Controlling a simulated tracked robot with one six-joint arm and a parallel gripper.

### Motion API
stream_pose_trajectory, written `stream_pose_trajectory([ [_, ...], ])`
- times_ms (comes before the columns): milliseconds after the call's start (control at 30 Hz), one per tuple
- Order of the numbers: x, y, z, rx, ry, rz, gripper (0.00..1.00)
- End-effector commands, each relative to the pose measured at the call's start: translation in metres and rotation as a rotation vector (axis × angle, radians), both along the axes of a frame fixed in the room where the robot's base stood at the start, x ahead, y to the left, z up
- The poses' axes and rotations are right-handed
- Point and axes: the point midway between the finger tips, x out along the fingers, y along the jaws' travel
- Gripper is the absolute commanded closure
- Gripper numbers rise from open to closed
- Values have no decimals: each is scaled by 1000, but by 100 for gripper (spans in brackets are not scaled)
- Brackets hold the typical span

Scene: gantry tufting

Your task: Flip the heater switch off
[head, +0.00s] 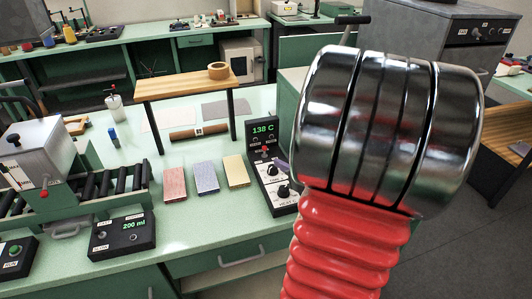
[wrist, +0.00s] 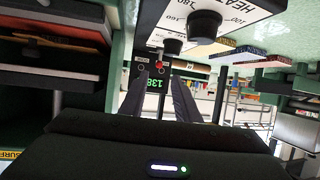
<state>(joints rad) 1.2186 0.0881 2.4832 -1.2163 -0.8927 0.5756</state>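The heater controller (head: 270,168) stands on the green bench, with a green 138 C display (head: 263,128) on its upright panel and black knobs on its sloped face. A small red switch (head: 265,149) sits below the display; its lever position is too small to tell. In the wrist view, the panel appears upside down, with the red switch (wrist: 159,65) above the display (wrist: 154,85). My gripper (wrist: 158,92) is open and empty, its dark fingers apart and pointing toward the panel, apparently short of the switch. In the head view my arm hides my gripper.
Three coloured blocks (head: 205,178) lie left of the controller. A raised wooden shelf (head: 185,84) with a tape roll (head: 219,70) stands behind them.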

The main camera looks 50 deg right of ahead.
Motion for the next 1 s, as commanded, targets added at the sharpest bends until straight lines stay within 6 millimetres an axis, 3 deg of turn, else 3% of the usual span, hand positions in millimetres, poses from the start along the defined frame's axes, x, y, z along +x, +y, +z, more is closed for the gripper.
stream_pose_trajectory([
  [267,17,-5,-8,1,1,3,71],
  [1000,98,-30,-43,2,2,1,71],
])
